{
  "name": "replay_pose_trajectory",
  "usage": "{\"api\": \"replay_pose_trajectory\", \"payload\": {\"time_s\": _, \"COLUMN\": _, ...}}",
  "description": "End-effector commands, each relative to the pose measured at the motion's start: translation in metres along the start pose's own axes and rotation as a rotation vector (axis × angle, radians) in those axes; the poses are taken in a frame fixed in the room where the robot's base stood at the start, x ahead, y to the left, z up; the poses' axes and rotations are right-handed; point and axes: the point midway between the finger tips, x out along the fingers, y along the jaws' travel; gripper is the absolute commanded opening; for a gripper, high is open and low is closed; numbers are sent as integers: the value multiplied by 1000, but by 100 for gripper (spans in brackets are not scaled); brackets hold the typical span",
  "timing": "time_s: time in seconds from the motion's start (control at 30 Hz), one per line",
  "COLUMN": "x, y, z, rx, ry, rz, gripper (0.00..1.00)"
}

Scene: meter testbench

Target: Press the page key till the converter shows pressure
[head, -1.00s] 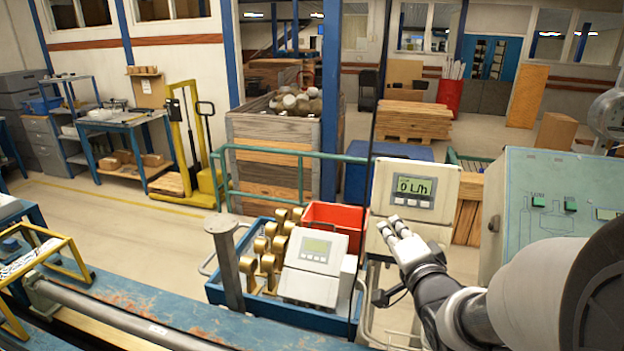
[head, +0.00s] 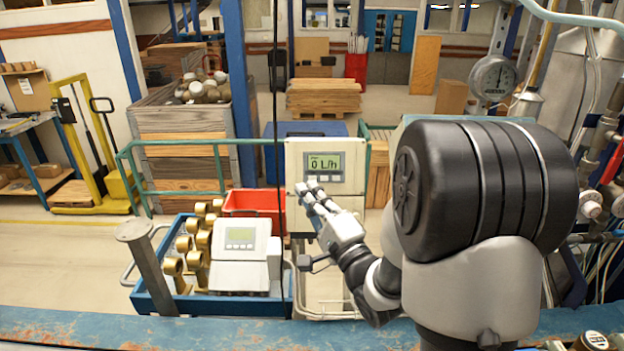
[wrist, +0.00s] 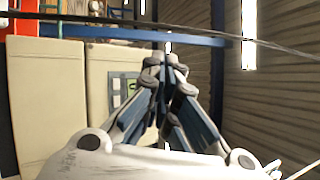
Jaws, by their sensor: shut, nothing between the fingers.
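The converter (head: 294,170) is a pale box with a grey-framed display (head: 324,166) that reads 0 L/h. A row of small keys lies under the display, partly hidden by my fingers. My gripper (head: 315,188) is shut and empty, its fingertips at the lower edge of the display, by the keys. I cannot tell whether they touch a key. In the wrist view the shut fingers (wrist: 166,62) cover part of the converter's display panel (wrist: 118,92).
A second pale meter box (head: 241,262) with a blank-looking display sits in a blue cart (head: 160,298) beside brass fittings (head: 196,240). A red bin (head: 254,206) stands behind it. A thin dark cable (head: 277,110) hangs left of the converter. A pressure gauge (head: 492,76) is at the right.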

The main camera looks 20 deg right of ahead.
Motion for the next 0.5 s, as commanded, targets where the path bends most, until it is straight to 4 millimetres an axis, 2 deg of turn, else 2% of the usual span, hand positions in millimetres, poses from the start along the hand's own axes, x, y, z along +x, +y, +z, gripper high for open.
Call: {"api": "replay_pose_trajectory", "payload": {"time_s": 0.5, "x": 46, "y": 36, "z": -34, "rx": -1, "ry": 0, "rz": 1, "gripper": 0}}
